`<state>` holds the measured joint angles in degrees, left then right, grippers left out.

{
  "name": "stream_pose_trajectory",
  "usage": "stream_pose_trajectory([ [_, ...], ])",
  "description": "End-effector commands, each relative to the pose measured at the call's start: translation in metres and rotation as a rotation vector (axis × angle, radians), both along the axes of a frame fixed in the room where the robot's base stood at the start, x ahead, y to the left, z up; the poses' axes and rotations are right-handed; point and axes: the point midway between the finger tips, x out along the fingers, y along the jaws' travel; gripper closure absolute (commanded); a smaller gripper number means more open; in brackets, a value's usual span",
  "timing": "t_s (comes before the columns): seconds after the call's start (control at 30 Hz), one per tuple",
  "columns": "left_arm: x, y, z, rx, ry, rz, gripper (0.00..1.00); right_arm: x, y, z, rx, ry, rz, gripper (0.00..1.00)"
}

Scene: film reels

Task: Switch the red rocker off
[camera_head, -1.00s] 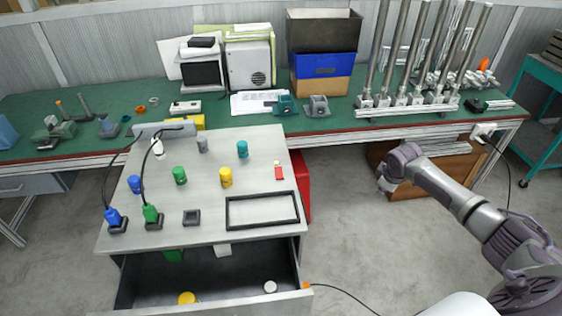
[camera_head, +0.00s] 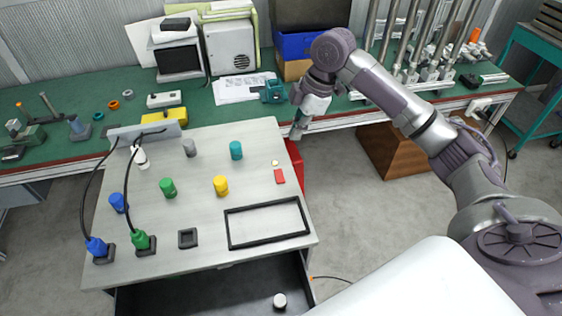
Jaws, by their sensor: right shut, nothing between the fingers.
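The red rocker (camera_head: 279,176) is a small red rectangle on the right part of the light grey bench top (camera_head: 200,240). A small round yellowish spot (camera_head: 275,163) sits just behind it. My right gripper (camera_head: 297,134) hangs fingers down at the bench's back right edge, behind and to the right of the rocker and apart from it. Its fingers are shut and empty. The rocker is fully visible, but its tilt is too small to tell. My left gripper does not show.
A black rectangular frame (camera_head: 267,241) lies in front of the rocker. Blue and green plugs with cables are at the left. An open drawer (camera_head: 200,298) juts out in front.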

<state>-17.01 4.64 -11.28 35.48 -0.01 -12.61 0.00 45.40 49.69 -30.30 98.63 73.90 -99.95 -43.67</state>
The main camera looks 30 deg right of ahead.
Motion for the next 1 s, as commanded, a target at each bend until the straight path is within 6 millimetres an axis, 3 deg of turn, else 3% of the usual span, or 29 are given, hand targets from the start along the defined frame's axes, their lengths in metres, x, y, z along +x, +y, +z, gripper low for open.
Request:
stream_pose_trajectory([
  [0.1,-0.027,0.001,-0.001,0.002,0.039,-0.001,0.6,0.0,0.0,-0.001,0.0,0.001,-0.002,1.0],
  [0.17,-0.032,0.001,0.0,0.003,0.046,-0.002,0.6,0.001,0.001,-0.004,0.001,0.001,-0.002,1.0],
  [0.27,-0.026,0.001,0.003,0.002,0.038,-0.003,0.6,0.002,0.004,-0.014,0.002,0.004,-0.003,1.0],
  [0.43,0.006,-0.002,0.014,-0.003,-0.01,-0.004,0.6,0.006,0.013,-0.044,0.002,0.007,-0.002,1.0],
  [0.53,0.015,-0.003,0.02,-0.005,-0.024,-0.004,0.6,0.009,0.019,-0.065,0.003,0.007,-0.003,1.0],
  [0.8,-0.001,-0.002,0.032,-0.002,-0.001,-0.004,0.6,0.017,0.025,-0.113,0.0,0.004,-0.005,1.0],
  [1.0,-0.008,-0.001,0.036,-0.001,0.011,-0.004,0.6,0.02,0.024,-0.132,0.0,0.002,-0.005,1.0],
])
